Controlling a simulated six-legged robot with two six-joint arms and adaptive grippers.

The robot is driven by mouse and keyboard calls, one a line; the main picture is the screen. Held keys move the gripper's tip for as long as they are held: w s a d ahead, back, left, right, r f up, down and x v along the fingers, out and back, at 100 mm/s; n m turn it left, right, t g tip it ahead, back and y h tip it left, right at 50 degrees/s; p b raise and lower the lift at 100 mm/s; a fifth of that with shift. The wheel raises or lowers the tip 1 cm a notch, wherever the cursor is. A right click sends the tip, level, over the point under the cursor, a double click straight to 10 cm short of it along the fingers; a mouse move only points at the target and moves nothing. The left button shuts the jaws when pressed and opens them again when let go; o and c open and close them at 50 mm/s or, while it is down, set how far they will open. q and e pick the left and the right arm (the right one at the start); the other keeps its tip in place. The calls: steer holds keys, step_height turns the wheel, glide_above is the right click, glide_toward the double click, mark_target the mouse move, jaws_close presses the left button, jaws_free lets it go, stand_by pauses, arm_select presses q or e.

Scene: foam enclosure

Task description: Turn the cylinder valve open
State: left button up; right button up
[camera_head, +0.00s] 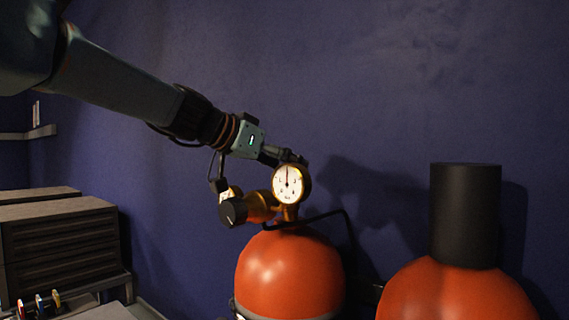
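An orange-red cylinder (290,272) stands at the middle bottom with a brass valve assembly on top. A round white-faced gauge (288,184) faces me, its needle pointing about straight up. A black knob (233,212) sits on the left end of the brass valve body (262,205). My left gripper (287,157) reaches in from the upper left, at the top of the gauge and partly behind it. Its fingertips are small and partly hidden, so I cannot tell whether it is open or touching the valve. My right gripper is out of view.
A second orange-red cylinder (455,292) with a black cap (465,214) stands at the right. A thin black hose (320,214) runs right from the valve. A blue wall (420,90) is close behind. A drawer cabinet (62,245) stands at the left.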

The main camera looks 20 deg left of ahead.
arm_select(q)
steer(key=shift+s+a+r, duration=0.1)
steer(key=shift+s+a, duration=0.1)
steer(key=shift+s, duration=0.1)
steer(key=shift+c, duration=0.7)
steer(key=shift+a, duration=0.25)
steer(key=shift+c, duration=0.8)
steer(key=shift+w+a, duration=0.1)
steer(key=shift+w, duration=0.1)
steer(key=shift+c, duration=0.8)
steer(key=shift+w+f, duration=0.25)
steer(key=shift+f, duration=0.05)
steer(key=shift+c, duration=0.6)
steer(key=shift+d, duration=0.4)
steer(key=c, duration=0.3)
steer(key=shift+a, duration=0.15)
steer(key=shift+c, duration=1)
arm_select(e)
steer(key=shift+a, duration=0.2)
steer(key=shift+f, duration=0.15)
